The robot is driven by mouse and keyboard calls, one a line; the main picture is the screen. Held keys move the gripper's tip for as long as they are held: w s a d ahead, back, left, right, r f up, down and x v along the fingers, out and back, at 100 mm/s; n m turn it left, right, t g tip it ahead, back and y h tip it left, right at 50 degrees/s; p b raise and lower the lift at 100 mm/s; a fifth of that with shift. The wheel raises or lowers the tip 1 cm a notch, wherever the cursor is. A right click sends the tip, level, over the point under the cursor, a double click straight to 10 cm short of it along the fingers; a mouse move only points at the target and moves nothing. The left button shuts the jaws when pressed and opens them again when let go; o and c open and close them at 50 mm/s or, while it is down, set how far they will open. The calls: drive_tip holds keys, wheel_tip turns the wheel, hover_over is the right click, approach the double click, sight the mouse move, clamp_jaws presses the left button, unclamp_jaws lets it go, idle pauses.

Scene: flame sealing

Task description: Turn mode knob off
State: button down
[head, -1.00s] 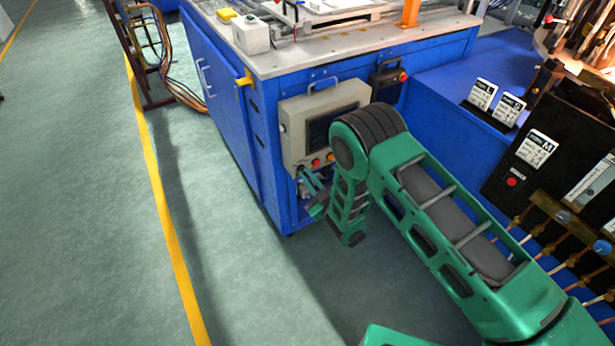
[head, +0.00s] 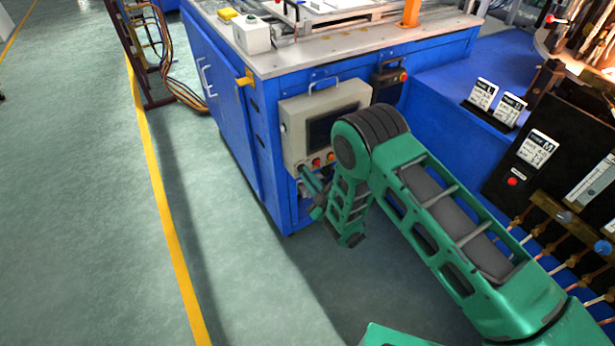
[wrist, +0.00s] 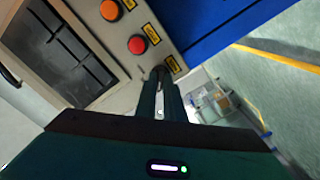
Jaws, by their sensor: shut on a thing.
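The dark mode knob (wrist: 160,72) sits at the lower corner of the beige control panel (wrist: 190,28), below a red button, and shows only partly between my fingertips. My gripper (wrist: 160,82) is shut on the knob, its two green fingers close together on either side. In the head view my gripper (head: 306,174) is at the lower left corner of the same panel (head: 292,130). The knob itself cannot be made out there. Which way the knob points is hidden by the fingers.
A red button (wrist: 137,44) and an orange button (wrist: 110,10) are close to the fingers on the panel. The panel's dark screen (wrist: 65,50) is beside them. The panel is on the front of a blue cabinet (head: 225,110). Open floor (head: 80,220) is at left.

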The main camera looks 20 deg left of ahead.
drive_tip(key=shift+d+f, duration=0.1)
drive_tip(key=shift+d, duration=0.05)
drive_tip(key=c, duration=1.9)
unclamp_jaws()
drive_tip(key=shift+o, duration=0.2)
drive_tip(key=v, duration=1)
drive_tip(key=shift+s+d, duration=0.2)
drive_tip(key=shift+s, duration=0.05)
